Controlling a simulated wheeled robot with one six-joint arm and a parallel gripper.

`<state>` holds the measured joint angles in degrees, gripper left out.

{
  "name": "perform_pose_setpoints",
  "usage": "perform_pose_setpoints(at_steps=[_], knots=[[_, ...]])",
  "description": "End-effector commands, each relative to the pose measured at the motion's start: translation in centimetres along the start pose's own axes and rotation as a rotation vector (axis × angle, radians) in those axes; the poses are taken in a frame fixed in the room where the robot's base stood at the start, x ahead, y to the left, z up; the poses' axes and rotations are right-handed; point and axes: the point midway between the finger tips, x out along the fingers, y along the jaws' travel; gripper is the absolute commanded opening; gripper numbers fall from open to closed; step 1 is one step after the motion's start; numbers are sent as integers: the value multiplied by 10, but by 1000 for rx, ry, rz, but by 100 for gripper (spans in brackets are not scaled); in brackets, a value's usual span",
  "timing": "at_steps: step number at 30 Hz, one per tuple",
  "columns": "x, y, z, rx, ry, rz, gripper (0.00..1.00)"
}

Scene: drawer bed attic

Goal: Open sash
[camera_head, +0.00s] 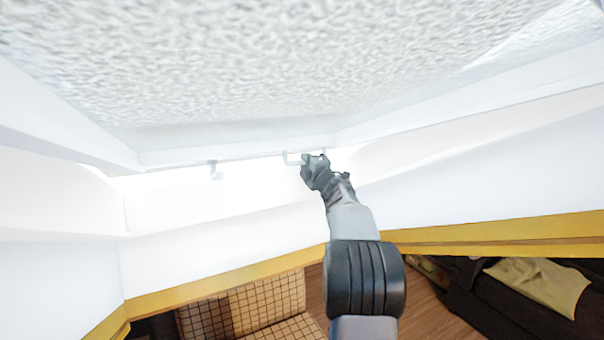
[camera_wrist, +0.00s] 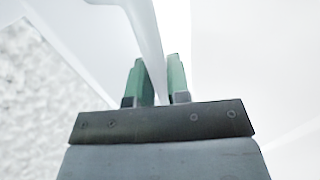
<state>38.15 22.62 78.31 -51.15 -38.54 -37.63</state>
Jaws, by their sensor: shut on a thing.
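The sash (camera_head: 240,70) is a white-framed roof window with textured, frosted glass, tilted across the top of the head view. Its lower frame bar (camera_head: 235,155) carries a slim white handle (camera_head: 288,158). My gripper (camera_head: 305,161) is at this handle, with my arm reaching up from below. In the wrist view, the green-padded fingers of my gripper (camera_wrist: 160,78) stand on both sides of the white handle bar (camera_wrist: 147,40) and are shut on it. A bright gap shows below the sash's lower bar at the left of the handle.
A small white catch (camera_head: 215,170) hangs left of the handle. White reveal walls (camera_head: 480,165) slope on both sides, with a yellow trim (camera_head: 500,232) below. Under it are a checked cushioned seat (camera_head: 265,300) and a dark sofa with a yellow cloth (camera_head: 540,285).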

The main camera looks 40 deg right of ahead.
Motion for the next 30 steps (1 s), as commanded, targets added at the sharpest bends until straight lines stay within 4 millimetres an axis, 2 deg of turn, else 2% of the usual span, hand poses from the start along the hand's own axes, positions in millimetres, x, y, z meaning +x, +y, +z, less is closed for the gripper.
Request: perform_pose_setpoints(at_steps=[8,9,16,25,30], knots=[[2,-1,-5,0,3,-3,0],[2,-1,-5,0,4,-3,19],[3,-2,-9,1,9,-3,41],[0,-2,-7,1,8,-2,41],[-22,-4,-6,0,5,-2,41]])
